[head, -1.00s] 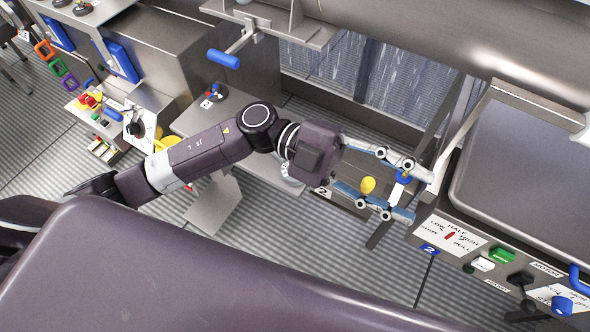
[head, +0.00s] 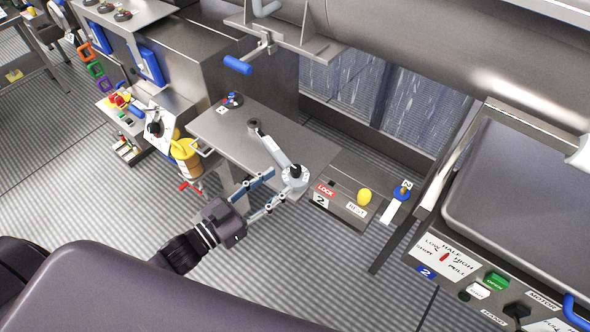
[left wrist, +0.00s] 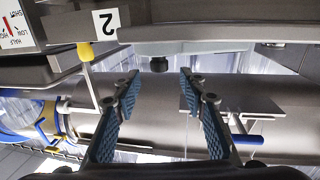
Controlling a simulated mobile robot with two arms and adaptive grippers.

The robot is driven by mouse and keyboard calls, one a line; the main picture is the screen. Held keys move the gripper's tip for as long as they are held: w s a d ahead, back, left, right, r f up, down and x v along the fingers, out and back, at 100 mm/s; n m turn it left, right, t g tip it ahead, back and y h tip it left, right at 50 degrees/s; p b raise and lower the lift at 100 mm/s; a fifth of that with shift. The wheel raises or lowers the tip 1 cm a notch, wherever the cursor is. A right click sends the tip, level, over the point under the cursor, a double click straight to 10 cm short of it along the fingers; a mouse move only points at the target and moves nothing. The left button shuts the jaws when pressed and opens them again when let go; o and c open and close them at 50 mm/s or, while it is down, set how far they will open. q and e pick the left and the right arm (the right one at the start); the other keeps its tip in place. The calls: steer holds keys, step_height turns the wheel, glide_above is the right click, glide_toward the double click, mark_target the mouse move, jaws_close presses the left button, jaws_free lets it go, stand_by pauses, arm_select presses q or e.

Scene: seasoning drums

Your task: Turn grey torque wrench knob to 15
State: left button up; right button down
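The grey torque wrench (head: 272,150) lies above a steel plate, with a dark far end and a round light-grey knob (head: 295,176) at its near end. My left gripper (head: 280,184) reaches up from below, its fingers apart at the near side of the knob; whether they touch it I cannot tell. In the left wrist view, the blue-padded fingers (left wrist: 157,88) stand wide apart with nothing between them. A light-grey part with a black stub (left wrist: 159,64) shows beyond them; I cannot tell whether it is the wrench. The wrench's number scale is not readable. My right gripper is out of view.
A steel box (head: 345,200) with a red LOCK label, a "2" tag and a yellow knob (head: 364,196) stands right of the wrench. A blue knob (head: 401,192) is beyond it.

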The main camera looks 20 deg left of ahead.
mark_target(292, 172)
arm_select(q)
steer(key=shift+p+x, duration=0.65)
steer(key=shift+x, duration=2.95)
steer(key=shift+c, duration=0.6)
jaws_close()
